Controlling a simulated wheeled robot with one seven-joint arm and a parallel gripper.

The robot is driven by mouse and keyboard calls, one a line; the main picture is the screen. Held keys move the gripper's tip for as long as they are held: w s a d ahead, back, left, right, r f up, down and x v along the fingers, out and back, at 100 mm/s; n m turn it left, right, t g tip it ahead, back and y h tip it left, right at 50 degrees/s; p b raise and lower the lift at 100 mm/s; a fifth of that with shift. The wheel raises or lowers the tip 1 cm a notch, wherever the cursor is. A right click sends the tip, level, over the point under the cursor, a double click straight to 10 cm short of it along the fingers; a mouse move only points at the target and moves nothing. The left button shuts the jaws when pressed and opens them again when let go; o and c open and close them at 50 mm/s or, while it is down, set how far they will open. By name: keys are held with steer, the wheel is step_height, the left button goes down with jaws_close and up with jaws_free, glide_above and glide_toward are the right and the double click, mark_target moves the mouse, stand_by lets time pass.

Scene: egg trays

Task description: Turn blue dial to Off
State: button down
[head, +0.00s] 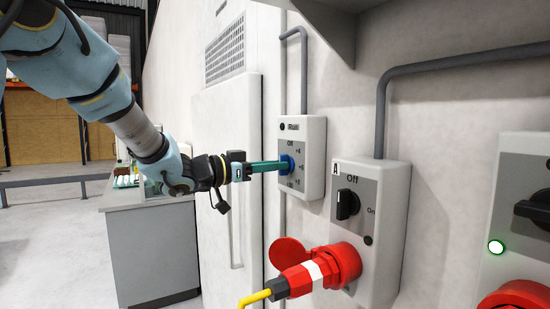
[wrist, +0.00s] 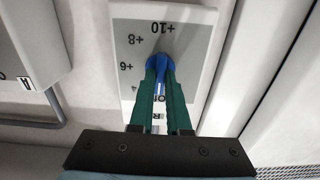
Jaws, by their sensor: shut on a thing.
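The blue dial (head: 291,162) is on a small grey-white control box (head: 315,135) on the wall, with "Off" above it and numbers to its right. My gripper (head: 284,165) reaches it from the left, with its green fingers level and shut on the dial. In the wrist view, where the box is upside down, the blue dial (wrist: 160,62) sits between the two green fingertips. Its grip bar lies in line with the fingers, and a white line on it points toward partly hidden lettering that starts with "O". The fingers cover part of the scale.
Right of it, a larger box (head: 395,215) marked A has a black Off/On switch (head: 347,204) and a red plug (head: 325,270) with yellow cable. A grey cabinet (head: 150,250) stands lower left.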

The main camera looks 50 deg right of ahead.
steer(key=shift+n, duration=0.3)
steer(key=c, duration=0.9)
jaws_free()
steer(key=shift+a, duration=0.1)
steer(key=b+v, duration=0.3)
steer(key=v, duration=0.7)
steer(key=shift+w+a+b, duration=0.15)
steer(key=shift+a+b, duration=0.15)
